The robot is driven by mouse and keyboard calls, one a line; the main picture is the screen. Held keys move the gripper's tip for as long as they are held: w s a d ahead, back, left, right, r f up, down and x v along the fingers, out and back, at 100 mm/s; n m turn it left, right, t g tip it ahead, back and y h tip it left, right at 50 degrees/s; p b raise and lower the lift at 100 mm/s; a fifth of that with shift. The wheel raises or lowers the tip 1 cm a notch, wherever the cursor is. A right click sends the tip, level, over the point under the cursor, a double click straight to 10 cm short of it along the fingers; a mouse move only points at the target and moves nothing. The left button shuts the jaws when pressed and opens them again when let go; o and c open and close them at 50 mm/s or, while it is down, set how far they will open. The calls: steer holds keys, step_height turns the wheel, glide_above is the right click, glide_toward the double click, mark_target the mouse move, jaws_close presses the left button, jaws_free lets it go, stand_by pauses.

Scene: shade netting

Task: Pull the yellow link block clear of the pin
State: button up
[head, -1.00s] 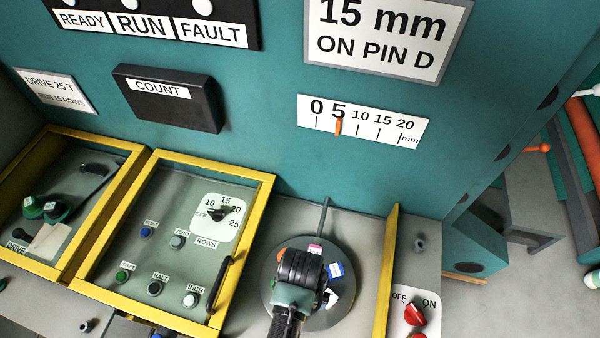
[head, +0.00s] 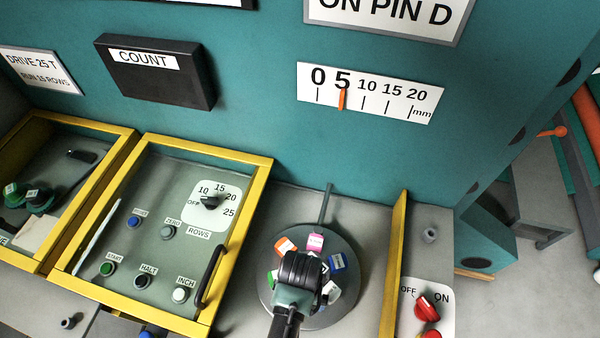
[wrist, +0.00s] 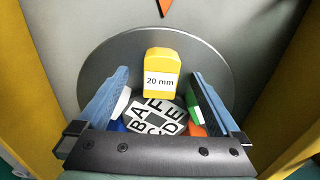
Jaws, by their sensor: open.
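In the wrist view the yellow link block (wrist: 168,61), labelled "20 mm", stands at the far part of a round grey disc. My gripper (wrist: 158,76) is open and empty, with one blue finger on each side of the view. The block lies between the lines of the two fingers, near their tips; I cannot tell how far beyond them. No contact shows. In the head view my gripper (head: 300,280) is over the disc (head: 338,318) and the yellow block is not visible. The pin under the block is hidden.
Around the disc sit orange (head: 284,245), pink (head: 315,242) and blue (head: 337,262) blocks. A lettered plate (wrist: 157,116) lies at its middle. Yellow-edged guards (head: 396,260) stand either side. Red switches (head: 427,308) are at the right, a dark handle (head: 211,276) at the left.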

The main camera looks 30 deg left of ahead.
steer(key=shift+p, duration=0.35)
stand_by(0.4)
jaws_close()
stand_by(0.4)
